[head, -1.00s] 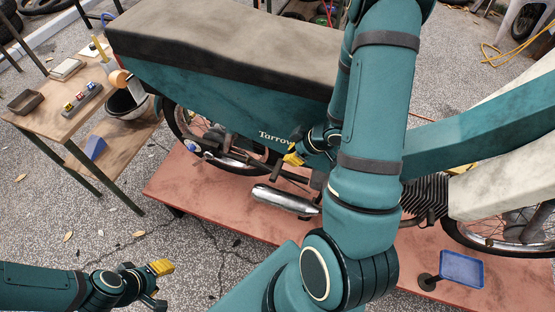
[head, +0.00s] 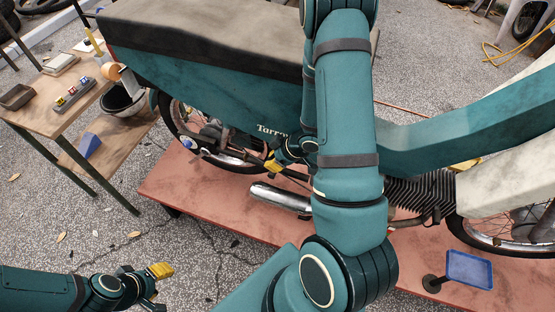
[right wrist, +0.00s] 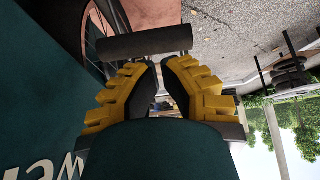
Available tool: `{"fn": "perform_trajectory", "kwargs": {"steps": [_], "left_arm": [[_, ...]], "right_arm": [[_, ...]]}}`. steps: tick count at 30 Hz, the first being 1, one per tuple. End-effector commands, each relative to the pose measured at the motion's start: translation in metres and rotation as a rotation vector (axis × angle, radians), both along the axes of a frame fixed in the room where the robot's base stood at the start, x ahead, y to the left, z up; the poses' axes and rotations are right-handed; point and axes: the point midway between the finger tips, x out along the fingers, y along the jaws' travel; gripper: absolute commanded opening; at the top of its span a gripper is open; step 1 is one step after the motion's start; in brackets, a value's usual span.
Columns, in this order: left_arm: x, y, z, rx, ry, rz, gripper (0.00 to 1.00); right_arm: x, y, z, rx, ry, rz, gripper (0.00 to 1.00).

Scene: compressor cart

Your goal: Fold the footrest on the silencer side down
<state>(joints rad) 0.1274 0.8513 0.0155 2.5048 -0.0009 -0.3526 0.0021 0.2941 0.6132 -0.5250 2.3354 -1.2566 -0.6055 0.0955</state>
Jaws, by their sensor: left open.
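The silencer (head: 280,198) is a shiny metal tube low on the near side of the teal motorbike (head: 200,95). My right gripper (head: 272,164) is beside the bike, just above and behind the silencer. In the right wrist view, a dark cylindrical bar (right wrist: 143,42), which looks like the footrest, lies crosswise just past my right gripper's fingertips (right wrist: 160,64). The fingertips are close together with a narrow gap; whether they grip anything is unclear. My right arm hides the middle of the bike. My left gripper (head: 157,285) is open and empty, low at the left, away from the bike.
The bike stands on a red platform (head: 195,195). A blue tray (head: 469,269) on a stand is at the lower right.

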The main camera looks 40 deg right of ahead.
Motion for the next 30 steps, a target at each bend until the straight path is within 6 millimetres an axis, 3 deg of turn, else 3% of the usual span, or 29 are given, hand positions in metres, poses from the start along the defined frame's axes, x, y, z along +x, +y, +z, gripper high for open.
{"fn": "perform_trajectory", "kwargs": {"steps": [10, 17, 30], "left_arm": [[0.0, 0.0, 0.0, 0.0, -0.001, 0.0, 0.47], [0.001, 0.0, -0.007, 0.0, -0.004, 0.001, 0.47], [0.001, 0.0, -0.001, 0.0, -0.002, 0.001, 0.47]], "right_arm": [[0.0, 0.0, -0.001, 0.0, 0.0, -0.001, 0.0], [-0.001, 0.0, -0.016, 0.0, 0.0, -0.001, 0.0], [-0.002, 0.0, -0.011, -0.002, 0.008, -0.003, 0.0]]}}
